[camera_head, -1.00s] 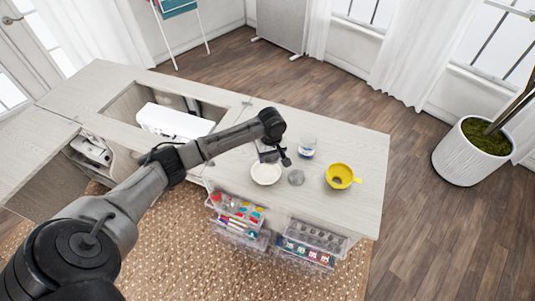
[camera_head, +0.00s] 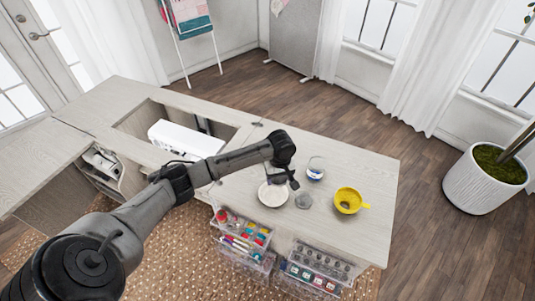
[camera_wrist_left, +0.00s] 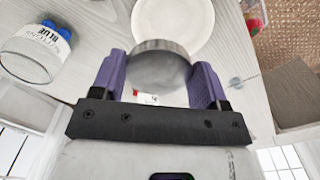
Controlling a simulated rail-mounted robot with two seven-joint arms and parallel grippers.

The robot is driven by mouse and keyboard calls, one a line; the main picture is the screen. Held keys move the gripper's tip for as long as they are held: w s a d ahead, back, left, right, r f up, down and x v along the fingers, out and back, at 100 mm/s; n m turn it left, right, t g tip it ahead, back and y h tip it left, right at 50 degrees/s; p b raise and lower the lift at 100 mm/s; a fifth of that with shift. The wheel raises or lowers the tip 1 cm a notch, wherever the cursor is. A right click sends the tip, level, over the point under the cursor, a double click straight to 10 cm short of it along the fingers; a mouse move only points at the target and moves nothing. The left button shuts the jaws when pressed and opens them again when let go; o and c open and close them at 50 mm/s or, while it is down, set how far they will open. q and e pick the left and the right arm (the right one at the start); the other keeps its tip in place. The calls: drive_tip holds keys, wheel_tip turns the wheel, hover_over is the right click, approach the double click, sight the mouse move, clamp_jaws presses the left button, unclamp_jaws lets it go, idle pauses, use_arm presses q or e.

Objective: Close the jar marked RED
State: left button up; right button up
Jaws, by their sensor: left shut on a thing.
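My left gripper (camera_head: 291,182) is over the cabinet top, beside a white dish (camera_head: 272,194). In the left wrist view its purple fingers (camera_wrist_left: 161,78) are shut on a round grey metal lid (camera_wrist_left: 164,62). A small white label with a red mark (camera_wrist_left: 147,97) shows just below the lid's edge; what it is fixed to is hidden. A jar marked RED cannot be made out. My right gripper is not in view.
A grey round thing (camera_head: 303,201) and a yellow bowl-like funnel (camera_head: 349,200) stand on the cabinet top (camera_head: 365,165). Clear drawers with coloured supplies (camera_head: 240,235) are at the front edge. A white sewing machine (camera_head: 185,138) sits in the recess. The right end is clear.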

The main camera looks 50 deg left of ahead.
use_arm(q)
drive_tip(key=w+d+r+m, duration=0.4)
drive_tip(key=d+r+m, duration=0.2)
drive_tip(key=d+r, duration=0.75)
drive_tip(key=s+d+r+m, duration=0.7)
drive_tip(key=d+r, duration=0.2)
drive_tip(key=d, duration=0.1)
drive_tip(key=shift+r+m, duration=0.3)
drive_tip(key=shift+r, duration=0.05)
